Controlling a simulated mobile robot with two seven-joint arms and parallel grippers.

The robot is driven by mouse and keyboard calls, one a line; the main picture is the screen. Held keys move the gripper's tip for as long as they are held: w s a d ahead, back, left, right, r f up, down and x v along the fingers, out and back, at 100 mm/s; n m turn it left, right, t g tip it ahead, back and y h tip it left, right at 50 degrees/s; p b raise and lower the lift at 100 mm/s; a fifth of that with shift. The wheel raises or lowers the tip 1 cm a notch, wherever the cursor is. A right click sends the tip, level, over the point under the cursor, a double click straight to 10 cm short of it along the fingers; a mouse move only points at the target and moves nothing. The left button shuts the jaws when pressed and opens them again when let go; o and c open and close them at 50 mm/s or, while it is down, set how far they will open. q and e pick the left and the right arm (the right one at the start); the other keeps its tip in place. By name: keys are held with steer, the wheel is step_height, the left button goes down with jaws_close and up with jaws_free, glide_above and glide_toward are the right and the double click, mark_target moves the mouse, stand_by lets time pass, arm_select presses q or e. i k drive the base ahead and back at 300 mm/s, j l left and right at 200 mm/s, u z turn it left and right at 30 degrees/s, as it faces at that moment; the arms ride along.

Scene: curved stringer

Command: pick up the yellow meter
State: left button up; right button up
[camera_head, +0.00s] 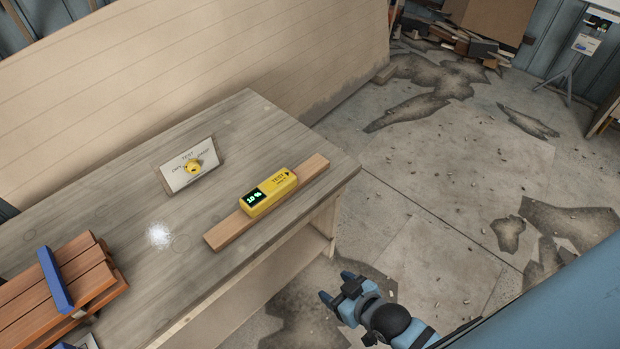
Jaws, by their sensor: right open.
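The yellow meter (268,193) lies on a narrow wooden strip (226,232) on the workbench, near its right front edge. Its dark screen shows green digits that look like 10 %. My right gripper (335,290) is open and empty, beyond the front edge of the bench, below and to the right of the meter in the picture. It is apart from the meter. My left gripper does not show.
A large wooden panel (200,55) stands behind. The cracked concrete floor (430,190) to the right is mostly open.

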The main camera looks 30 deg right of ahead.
mark_target(254, 202)
steer(key=z, duration=0.45)
steer(key=i+l, duration=0.2)
steer(key=l, duration=0.15)
steer(key=i+l, duration=0.25)
steer(key=l, duration=0.15)
steer(key=i+l, duration=0.2)
steer(key=l, duration=0.15)
